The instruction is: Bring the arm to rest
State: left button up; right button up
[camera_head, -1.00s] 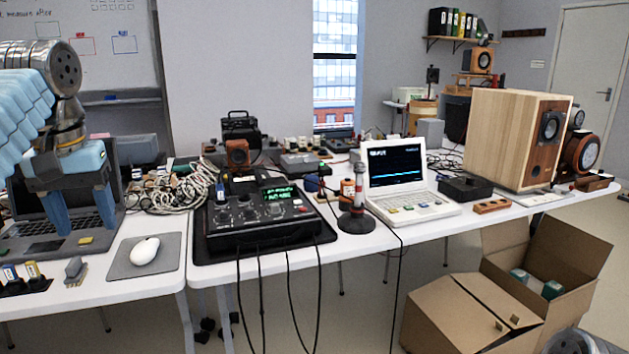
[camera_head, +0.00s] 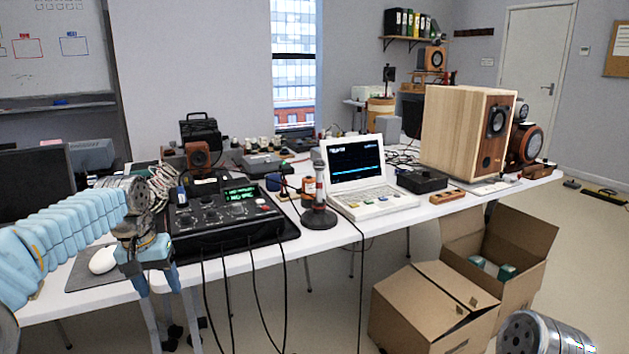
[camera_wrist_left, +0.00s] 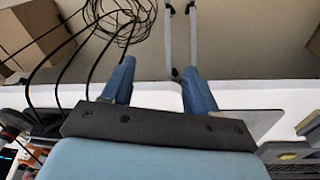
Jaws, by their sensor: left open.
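My left gripper (camera_head: 155,284) is at the front edge of the white table (camera_head: 330,236), beside the black test box (camera_head: 226,216). It points downward, and its two blue fingers are apart with nothing between them. My left arm (camera_head: 75,230) comes in low from the left, bent toward the table edge. In the left wrist view the open gripper (camera_wrist_left: 158,66) shows both fingers against the table edge and the floor beyond. My right gripper is not in view.
A white mouse (camera_head: 103,260) lies on a dark mat left of the gripper. Black cables (camera_head: 256,290) hang from the table front near it. An open cardboard box (camera_head: 420,310) stands on the floor at the right. The floor between cables and box looks clear.

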pick_arm(q)
jog(key=s+d+f+m+h, duration=0.1)
jog(key=d+f, duration=0.4)
jog(key=f, duration=0.5)
jog(key=d+f+h, duration=0.1)
jog(key=d+f, duration=0.4)
jog(key=f, duration=0.4)
jog(key=s+d+f+m+h, duration=0.1)
jog(key=d+f, duration=0.4)
jog(key=f, duration=0.5)
jog(key=s+d+f, duration=0.4)
jog(key=s+f, duration=0.3)
jog(key=s, duration=0.3)
jog(key=s+d+f+n, duration=0.1)
jog(key=s+d+f, duration=0.3)
jog(key=s+f, duration=0.3)
jog(key=s, duration=0.4)
jog(key=shift+d+f+g+h, duration=0.25)
jog(key=shift+d+g+h, duration=0.05)
jog(key=shift+g, duration=0.1)
